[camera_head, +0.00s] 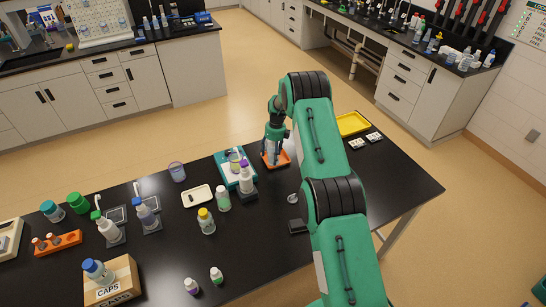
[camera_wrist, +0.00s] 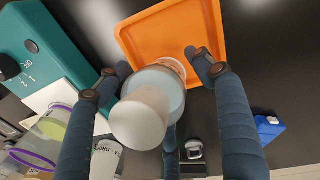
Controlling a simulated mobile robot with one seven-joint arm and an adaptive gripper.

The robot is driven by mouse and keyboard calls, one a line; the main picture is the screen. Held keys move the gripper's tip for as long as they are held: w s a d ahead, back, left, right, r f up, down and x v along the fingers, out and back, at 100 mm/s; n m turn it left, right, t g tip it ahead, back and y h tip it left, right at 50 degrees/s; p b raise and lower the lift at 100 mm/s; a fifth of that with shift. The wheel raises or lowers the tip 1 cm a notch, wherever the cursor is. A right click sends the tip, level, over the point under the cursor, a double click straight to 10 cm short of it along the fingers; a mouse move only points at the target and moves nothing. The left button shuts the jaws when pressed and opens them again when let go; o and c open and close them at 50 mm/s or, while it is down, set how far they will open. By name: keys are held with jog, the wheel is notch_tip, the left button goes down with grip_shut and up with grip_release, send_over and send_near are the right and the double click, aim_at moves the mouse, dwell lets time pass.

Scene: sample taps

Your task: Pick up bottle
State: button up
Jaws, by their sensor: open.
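My gripper (camera_head: 273,148) is at the table's far side, over a small orange tray (camera_head: 285,158). In the wrist view, the three blue-grey fingers of my gripper (camera_wrist: 160,68) are spread apart. A pale bottle (camera_wrist: 140,117) with a translucent grey-white top stands between them. Its base is at the front edge of the orange tray (camera_wrist: 180,20). The fingers are around the bottle, and I cannot tell whether any touches it. In the head view my gripper mostly hides this bottle.
A yellow tray (camera_head: 352,124) lies to the right.

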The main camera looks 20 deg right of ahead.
aim_at(273, 147)
jog(key=shift+c, duration=0.3)
jog(key=c, duration=1.4)
jog(key=shift+r, duration=0.2)
jog(key=shift+r, duration=0.8)
jog(key=shift+r+b, duration=0.35)
jog(key=shift+r, duration=0.6)
jog(key=s+a, duration=0.1)
jog(key=s, duration=0.4)
jog(key=s+a, duration=0.1)
jog(key=s, duration=0.4)
jog(key=s+a+r+b, duration=0.1)
jog(key=s+a, duration=0.1)
jog(key=s, duration=0.3)
jog(key=shift+s+r, duration=0.1)
jog(key=shift+s, duration=0.1)
